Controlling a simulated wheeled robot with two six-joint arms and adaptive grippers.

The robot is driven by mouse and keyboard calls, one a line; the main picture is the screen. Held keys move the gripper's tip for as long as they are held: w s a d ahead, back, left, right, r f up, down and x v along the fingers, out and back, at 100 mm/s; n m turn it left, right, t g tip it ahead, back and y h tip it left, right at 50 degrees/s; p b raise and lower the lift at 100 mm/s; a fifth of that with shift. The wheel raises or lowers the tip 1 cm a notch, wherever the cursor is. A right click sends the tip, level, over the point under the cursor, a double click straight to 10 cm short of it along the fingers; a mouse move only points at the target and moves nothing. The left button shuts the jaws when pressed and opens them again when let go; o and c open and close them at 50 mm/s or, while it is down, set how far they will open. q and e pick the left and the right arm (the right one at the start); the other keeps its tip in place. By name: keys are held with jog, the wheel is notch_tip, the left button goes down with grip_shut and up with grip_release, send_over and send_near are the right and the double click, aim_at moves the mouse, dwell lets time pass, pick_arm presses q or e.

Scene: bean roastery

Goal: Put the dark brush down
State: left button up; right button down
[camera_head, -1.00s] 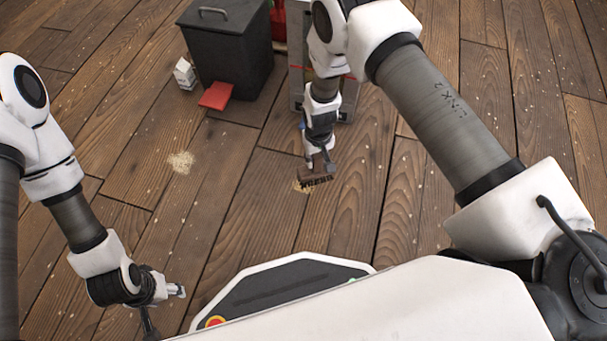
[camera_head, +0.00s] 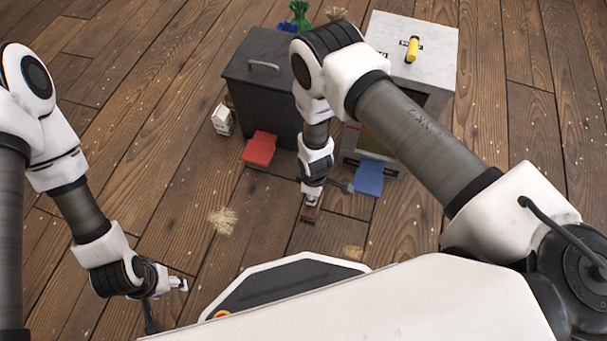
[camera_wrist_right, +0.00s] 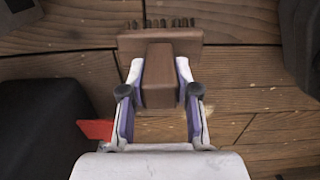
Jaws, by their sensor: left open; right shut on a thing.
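The dark brush (camera_wrist_right: 160,45) has a brown wooden body with a row of dark bristles, at the top of the right wrist view. My right gripper (camera_wrist_right: 158,95) is shut on its block-shaped handle. In the head view the brush (camera_head: 309,215) shows small below my right gripper (camera_head: 311,199), low over the plank floor; I cannot tell whether it touches the floor. My left gripper (camera_head: 178,285) is open and empty at the lower left, away from the brush.
A dark lidded bin (camera_head: 262,95) with a red pedal (camera_head: 259,149) stands behind. Right of it is a grey-topped cabinet (camera_head: 425,60) with a blue flap (camera_head: 369,178). A small white carton (camera_head: 222,119) and pale debris piles (camera_head: 222,220) (camera_head: 352,253) lie on the floor.

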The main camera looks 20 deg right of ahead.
jog(key=w+f+b, duration=0.4)
jog(key=w+b, duration=0.2)
jog(key=w, duration=0.3)
jog(key=shift+d+f, duration=0.25)
jog(key=shift+d, duration=0.2)
jog(key=shift+w, duration=0.1)
jog(key=shift+f, duration=0.2)
jog(key=c, duration=0.9)
grip_release()
jog(key=shift+o, duration=0.3)
